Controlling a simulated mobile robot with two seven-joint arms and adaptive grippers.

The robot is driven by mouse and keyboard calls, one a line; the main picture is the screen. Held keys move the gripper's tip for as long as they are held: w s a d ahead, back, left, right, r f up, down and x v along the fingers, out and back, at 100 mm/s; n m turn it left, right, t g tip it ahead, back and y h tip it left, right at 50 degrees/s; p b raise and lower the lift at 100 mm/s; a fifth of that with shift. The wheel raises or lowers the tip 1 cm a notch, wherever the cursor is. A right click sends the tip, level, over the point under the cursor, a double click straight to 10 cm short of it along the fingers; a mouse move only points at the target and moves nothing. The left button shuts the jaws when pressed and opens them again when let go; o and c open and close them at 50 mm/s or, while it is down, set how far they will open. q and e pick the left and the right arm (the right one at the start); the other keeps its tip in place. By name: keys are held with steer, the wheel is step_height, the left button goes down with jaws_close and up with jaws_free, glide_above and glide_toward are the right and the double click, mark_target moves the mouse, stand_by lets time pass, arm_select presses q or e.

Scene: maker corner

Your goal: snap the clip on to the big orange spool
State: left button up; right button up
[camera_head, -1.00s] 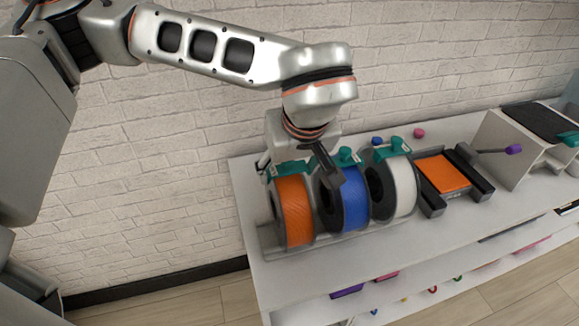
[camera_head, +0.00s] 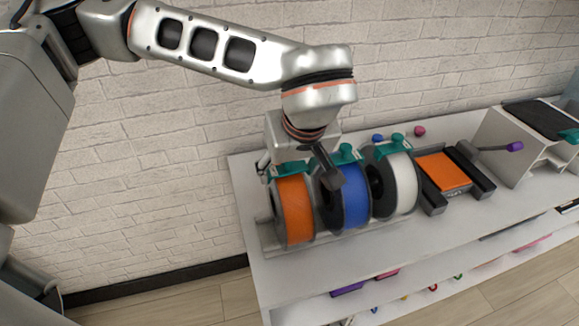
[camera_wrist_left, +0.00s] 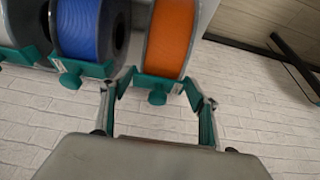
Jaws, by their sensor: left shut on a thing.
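The big orange spool (camera_head: 294,212) stands at the left end of a row of spools in a grey rack, and its orange face also shows in the wrist view (camera_wrist_left: 169,38). A teal clip (camera_head: 290,169) lies across the top of its rim, and it shows in the wrist view (camera_wrist_left: 157,85) against the spool's edge. I cannot tell whether it is fully seated. My left gripper (camera_head: 295,167) is above the spool and shut on this clip, with one finger on each side of it in the wrist view (camera_wrist_left: 156,100). My right gripper is not in view.
A blue spool (camera_head: 355,200) and a white spool (camera_head: 405,188) stand close to the right, each with a teal clip on top. An orange pad in a dark holder (camera_head: 443,173) lies farther right. The brick wall (camera_head: 180,150) is close behind.

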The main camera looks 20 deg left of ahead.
arm_select(q)
steer(key=shift+f, duration=0.15)
steer(key=o, duration=0.9)
steer(key=shift+o, duration=0.2)
steer(key=o, duration=0.4)
steer(key=shift+o, duration=0.2)
steer(key=shift+r+p, duration=2.3)
steer(key=shift+r, duration=1.25)
